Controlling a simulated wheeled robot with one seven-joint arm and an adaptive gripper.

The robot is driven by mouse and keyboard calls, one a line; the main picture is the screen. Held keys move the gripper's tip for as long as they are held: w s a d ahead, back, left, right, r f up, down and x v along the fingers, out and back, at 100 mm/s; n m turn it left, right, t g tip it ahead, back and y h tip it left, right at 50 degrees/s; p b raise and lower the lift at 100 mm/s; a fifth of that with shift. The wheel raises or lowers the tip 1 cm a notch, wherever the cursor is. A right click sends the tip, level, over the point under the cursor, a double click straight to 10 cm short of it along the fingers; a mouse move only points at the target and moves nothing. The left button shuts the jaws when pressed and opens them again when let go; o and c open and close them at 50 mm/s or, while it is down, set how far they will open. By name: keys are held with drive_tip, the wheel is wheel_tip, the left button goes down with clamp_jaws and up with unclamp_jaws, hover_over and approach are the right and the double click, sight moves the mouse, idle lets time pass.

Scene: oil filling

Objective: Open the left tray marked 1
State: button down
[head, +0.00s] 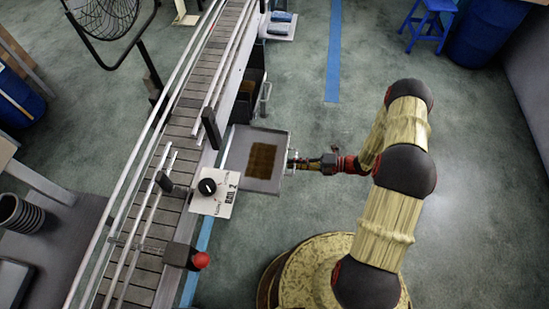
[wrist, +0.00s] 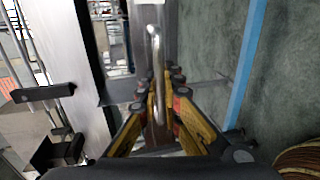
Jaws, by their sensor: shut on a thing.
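A grey metal tray (head: 236,150) sticks out from the right side of the conveyor in the head view, with a brown patch on its floor. No number 1 is legible on it. My gripper (head: 293,163) is at the tray's right edge, shut on its handle. In the wrist view, my gripper's fingers (wrist: 162,105) close around the upright metal bar handle (wrist: 156,50). Farther up the conveyor is a second tray front with a handle (head: 266,97), apart from my gripper.
The floor right of the trays is clear; a blue stool (head: 430,22) is far off.

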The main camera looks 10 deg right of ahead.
drive_tip(key=f+v, duration=0.1)
drive_tip(key=v, duration=0.6)
drive_tip(key=shift+d+f, duration=0.3)
drive_tip(key=c, duration=2)
unclamp_jaws()
drive_tip(key=v, duration=1.2)
